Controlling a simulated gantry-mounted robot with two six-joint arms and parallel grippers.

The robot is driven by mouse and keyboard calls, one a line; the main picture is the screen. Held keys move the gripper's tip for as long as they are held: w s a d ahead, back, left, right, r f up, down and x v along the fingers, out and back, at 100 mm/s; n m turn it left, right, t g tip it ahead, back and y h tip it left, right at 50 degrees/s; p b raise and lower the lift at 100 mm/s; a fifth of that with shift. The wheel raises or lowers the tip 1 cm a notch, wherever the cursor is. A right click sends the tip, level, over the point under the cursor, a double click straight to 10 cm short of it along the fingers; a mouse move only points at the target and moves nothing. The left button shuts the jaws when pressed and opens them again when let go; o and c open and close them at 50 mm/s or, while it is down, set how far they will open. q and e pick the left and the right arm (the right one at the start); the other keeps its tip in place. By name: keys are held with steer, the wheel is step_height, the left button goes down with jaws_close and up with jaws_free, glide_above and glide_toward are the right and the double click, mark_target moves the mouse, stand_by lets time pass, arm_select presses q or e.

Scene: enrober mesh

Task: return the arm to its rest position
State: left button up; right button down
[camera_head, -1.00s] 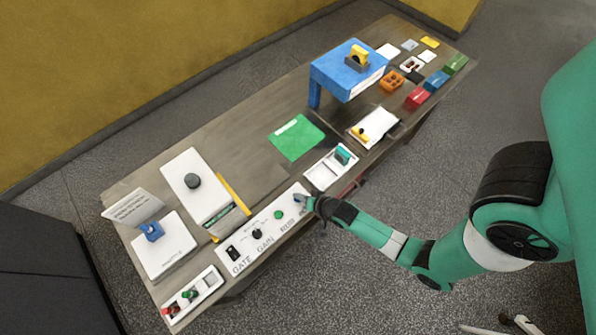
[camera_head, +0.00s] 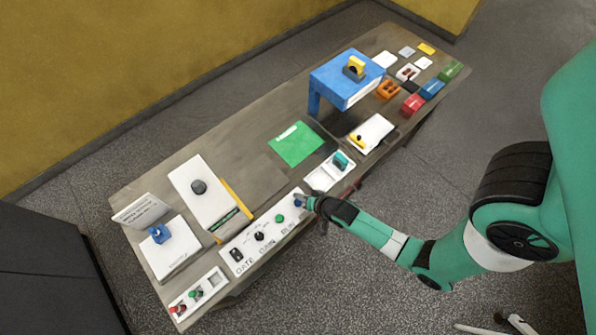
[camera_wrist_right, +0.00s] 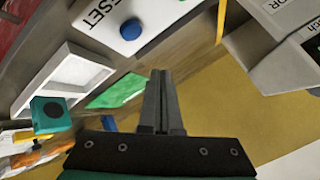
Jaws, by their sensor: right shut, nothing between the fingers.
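My right arm (camera_head: 375,233) reaches in from the right of the head view. Its gripper (camera_head: 303,201) is at the front edge of the bench, beside the right end of the white control panel (camera_head: 262,238). In the right wrist view the two dark fingers (camera_wrist_right: 160,103) are together with nothing between them. A blue button (camera_wrist_right: 131,29) by a RESET label shows ahead of the fingers, apart from them in that picture. The head view is too small to tell whether the gripper touches the panel. My left gripper is not in view.
A white tray (camera_head: 319,180) with a teal block (camera_head: 340,161) lies close to the gripper.

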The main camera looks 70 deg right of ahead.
stand_by(0.7)
steer(key=w+a+r+n+t+p, duration=0.15)
steer(key=w+r+t, duration=0.35)
steer(key=w+r, duration=1.35)
steer(key=w+a+r+n+t, duration=0.1)
steer(key=w+r+t, duration=0.15)
steer(key=r, duration=0.45)
steer(key=w+a+r+t+y+p, duration=0.1)
steer(key=w+r, duration=0.2)
steer(key=r, duration=0.4)
steer(key=w+a+r+n+t, duration=0.1)
steer(key=w+a+r, duration=0.1)
steer(key=r, duration=0.5)
steer(key=s+a+r+n+t+y+p, duration=0.1)
steer(key=s+a+r+n+t, duration=0.15)
steer(key=r, duration=1.15)
steer(key=s+a+r+n+t+y, duration=0.1)
steer(key=a+r+t, duration=0.3)
steer(key=r, duration=1)
steer(key=s+a+r+n+t+y, duration=0.3)
steer(key=s+r+n, duration=0.5)
steer(key=s+r, duration=0.3)
step_height(320, 180, up, 3)
steer(key=shift+s+a, duration=0.15)
